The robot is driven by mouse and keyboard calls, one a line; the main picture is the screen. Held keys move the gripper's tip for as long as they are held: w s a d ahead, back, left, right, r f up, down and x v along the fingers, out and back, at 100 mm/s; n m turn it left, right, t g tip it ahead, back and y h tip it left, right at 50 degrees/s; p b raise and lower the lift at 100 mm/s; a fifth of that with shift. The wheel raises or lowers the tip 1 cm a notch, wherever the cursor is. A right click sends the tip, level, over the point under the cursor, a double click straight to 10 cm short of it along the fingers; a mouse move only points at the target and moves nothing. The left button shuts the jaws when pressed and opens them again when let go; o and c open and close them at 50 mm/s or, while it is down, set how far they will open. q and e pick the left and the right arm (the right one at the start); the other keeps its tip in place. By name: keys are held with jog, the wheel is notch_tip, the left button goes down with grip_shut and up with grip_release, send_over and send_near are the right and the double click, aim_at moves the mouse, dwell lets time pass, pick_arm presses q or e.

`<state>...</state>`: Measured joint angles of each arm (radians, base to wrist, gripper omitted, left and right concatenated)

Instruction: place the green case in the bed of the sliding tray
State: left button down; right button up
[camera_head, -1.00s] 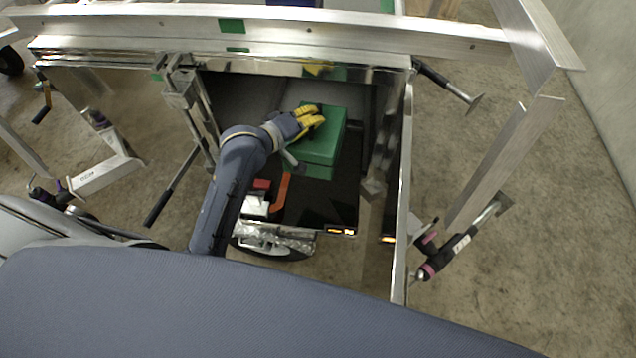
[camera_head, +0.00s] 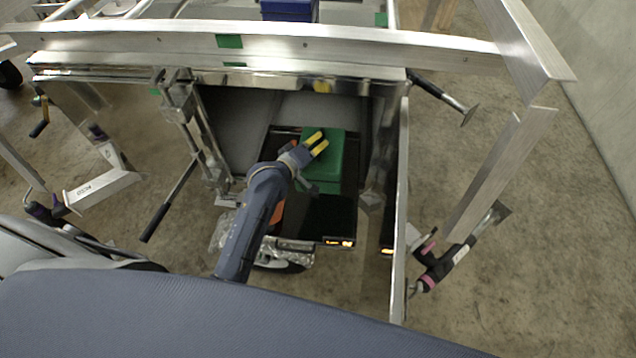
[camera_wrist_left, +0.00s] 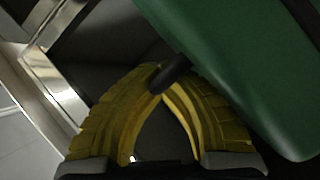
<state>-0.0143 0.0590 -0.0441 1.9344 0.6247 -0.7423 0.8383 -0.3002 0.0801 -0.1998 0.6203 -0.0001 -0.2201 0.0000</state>
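The green case (camera_head: 326,172) is a box in the opening of the aluminium trailer, over the back part of the dark sliding tray (camera_head: 325,215). I cannot tell whether it touches the tray bed. My left gripper (camera_head: 320,142), with yellow fingers, is at the case's upper face. In the left wrist view the curved fingertips (camera_wrist_left: 165,85) close together around a short black handle-like piece beside the case (camera_wrist_left: 235,70). The case fills the upper right there. My right gripper is not in view.
Aluminium side walls and a top rail (camera_head: 270,40) frame the opening closely. A vertical post (camera_head: 399,210) stands right of the tray. A blue bin (camera_head: 289,10) sits behind the rail. An orange item (camera_head: 278,215) lies partly behind my left arm.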

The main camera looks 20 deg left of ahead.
pick_arm(q)
notch_tip(320, 180, down, 18)
jog(key=shift+r, duration=0.2)
dwell(0.6)
jog(key=c, duration=2.1)
grip_release()
jog(key=shift+f, duration=0.15)
jog(key=o, duration=0.5)
jog(key=shift+s, duration=0.15)
